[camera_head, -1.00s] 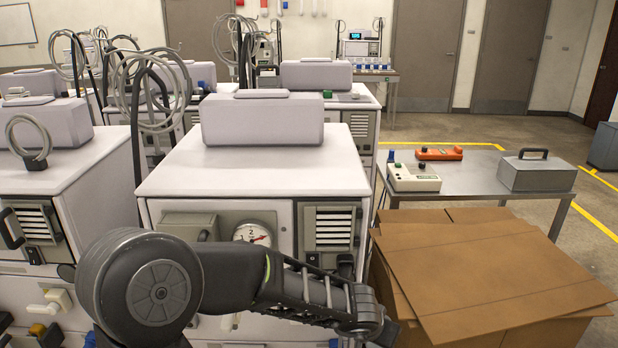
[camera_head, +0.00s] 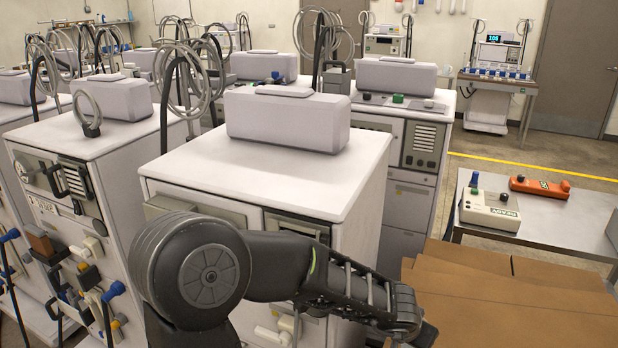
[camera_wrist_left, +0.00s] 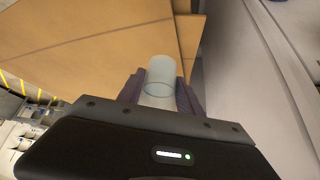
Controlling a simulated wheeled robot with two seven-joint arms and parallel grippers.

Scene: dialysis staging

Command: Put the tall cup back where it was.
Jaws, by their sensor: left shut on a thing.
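The tall cup (camera_wrist_left: 161,72) shows in the left wrist view as a pale, translucent cylinder. My left gripper (camera_wrist_left: 161,93) is shut on it, with a dark finger on each side. The cup's lower part is hidden behind the gripper body. In the head view my left arm crosses the lower middle, and only a dark bit of the gripper end shows at the bottom edge; the cup cannot be seen there. My right gripper is in neither view.
Brown cardboard boxes (camera_head: 520,310) lie beside the gripper end. A white machine (camera_head: 270,185) with a grey top case stands in front of me. A metal table (camera_head: 560,238) with a cream device (camera_head: 489,211) and an orange device (camera_head: 540,187) is at the right.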

